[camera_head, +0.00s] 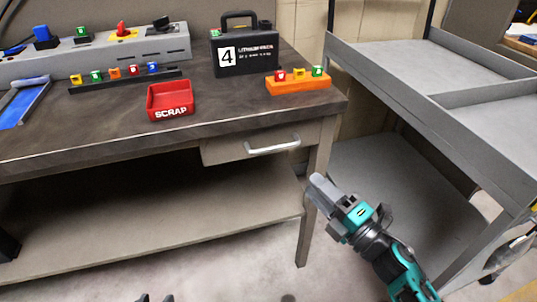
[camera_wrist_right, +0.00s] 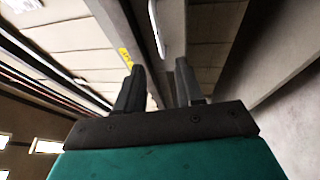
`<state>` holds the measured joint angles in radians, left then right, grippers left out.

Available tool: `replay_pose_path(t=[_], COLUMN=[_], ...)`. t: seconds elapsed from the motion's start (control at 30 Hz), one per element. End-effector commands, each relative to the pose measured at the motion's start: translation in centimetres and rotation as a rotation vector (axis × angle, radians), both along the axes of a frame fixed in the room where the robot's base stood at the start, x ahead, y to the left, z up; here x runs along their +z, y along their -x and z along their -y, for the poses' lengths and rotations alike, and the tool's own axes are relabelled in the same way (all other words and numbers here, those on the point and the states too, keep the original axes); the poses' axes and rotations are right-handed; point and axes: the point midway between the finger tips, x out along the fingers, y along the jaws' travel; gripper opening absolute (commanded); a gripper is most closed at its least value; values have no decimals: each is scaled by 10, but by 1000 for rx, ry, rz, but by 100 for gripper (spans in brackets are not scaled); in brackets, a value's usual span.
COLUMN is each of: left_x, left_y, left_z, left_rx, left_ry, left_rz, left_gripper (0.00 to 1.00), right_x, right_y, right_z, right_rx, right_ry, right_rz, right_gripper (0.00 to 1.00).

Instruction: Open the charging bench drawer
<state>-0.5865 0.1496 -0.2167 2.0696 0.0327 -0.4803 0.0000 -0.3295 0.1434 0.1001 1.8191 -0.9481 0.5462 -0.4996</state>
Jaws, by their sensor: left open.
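The charging bench drawer (camera_head: 225,152) is under the right part of the bench top and looks shut. Its pale bar handle (camera_head: 272,146) faces outward. My right gripper (camera_head: 316,188) is below and to the right of the handle, near the bench's front right leg, and apart from the handle. In the right wrist view its two dark fingers (camera_wrist_right: 159,82) are spread with nothing seen between them. A pale curved strip above the fingertips there may be the handle (camera_wrist_right: 156,28). Only the separated tips of my left gripper (camera_head: 155,298) show at the bottom edge; it is open.
The bench top (camera_head: 100,130) holds a red scrap bin (camera_head: 170,100), a black case (camera_head: 243,52) and an orange block rack (camera_head: 298,85). The bench leg (camera_head: 308,230) and a grey shelf cart (camera_head: 400,65) flank my right gripper. Floor in front is clear.

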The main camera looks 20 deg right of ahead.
Motion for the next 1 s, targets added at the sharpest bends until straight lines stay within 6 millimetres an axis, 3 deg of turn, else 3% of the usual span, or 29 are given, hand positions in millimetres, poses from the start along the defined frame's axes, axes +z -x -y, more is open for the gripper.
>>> replay_pose_path(t=[0.17,0.63,1.0], left_x=[2,-5,-6], left_y=[0,3,3], left_z=[0,-2,-1], left_rx=[-2,-2,1], left_ry=[-1,-4,-1], left_rz=[3,-6,-6], left_gripper=[43,43,43], right_x=[4,19,22], right_y=[-15,-95,-115], right_z=[-7,-44,-53], right_rx=[2,1,2], right_ry=[7,3,3], right_rz=[6,4,2], right_gripper=[37,37,37])
